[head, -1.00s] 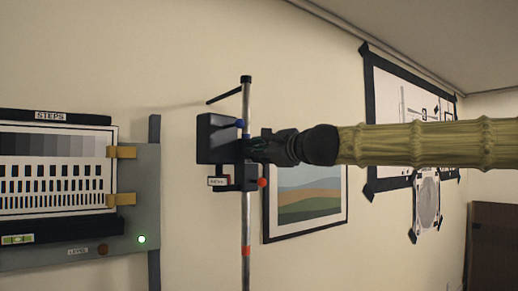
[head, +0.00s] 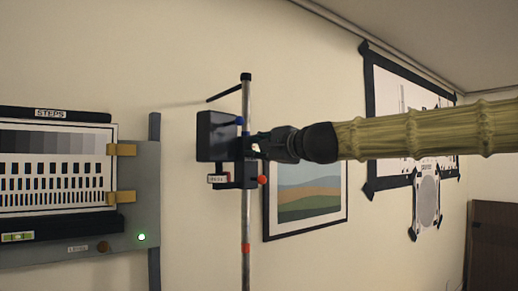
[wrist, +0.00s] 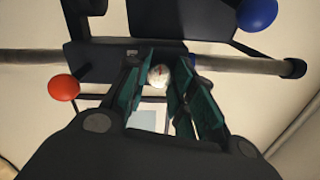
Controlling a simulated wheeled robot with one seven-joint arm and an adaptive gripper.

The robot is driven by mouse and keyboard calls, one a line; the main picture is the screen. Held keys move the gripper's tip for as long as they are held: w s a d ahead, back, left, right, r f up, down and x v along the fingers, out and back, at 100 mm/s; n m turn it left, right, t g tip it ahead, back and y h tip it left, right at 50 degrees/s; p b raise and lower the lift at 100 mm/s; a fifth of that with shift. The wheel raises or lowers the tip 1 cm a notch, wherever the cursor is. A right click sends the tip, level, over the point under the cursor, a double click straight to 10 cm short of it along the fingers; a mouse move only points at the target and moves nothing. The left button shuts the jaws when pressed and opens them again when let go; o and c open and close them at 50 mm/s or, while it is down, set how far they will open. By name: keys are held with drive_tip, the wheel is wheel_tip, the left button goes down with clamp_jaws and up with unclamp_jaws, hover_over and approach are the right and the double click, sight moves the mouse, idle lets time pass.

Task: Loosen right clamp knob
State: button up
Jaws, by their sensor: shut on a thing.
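A black clamp (head: 220,135) sits on an upright metal pole (head: 246,215) in the head view. My gripper (head: 258,147) reaches it from the right, level with the middle of the clamp. In the wrist view, my gripper (wrist: 160,85) has its teal-padded fingers closed around a small pale, rounded knob (wrist: 158,76) at the clamp's body. The fingers hide the sides of this knob. A blue knob (wrist: 257,13) and an orange-red knob (wrist: 62,88) stand apart from the fingers on either side. The head view also shows the blue knob (head: 239,122) above and the orange-red knob (head: 262,181) below.
A grey board with a test chart (head: 55,170) and a lit green lamp (head: 141,237) stands to the left. A framed landscape picture (head: 308,200) hangs behind the pole. A thin black rod (head: 224,93) juts out near the pole's top.

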drive_tip(key=o, duration=1.1)
drive_tip(key=shift+c, duration=0.2)
drive_tip(key=shift+s+d, duration=0.1)
drive_tip(key=v, duration=1.1)
drive_tip(key=shift+s+d, duration=0.25)
drive_tip(key=shift+s, duration=0.05)
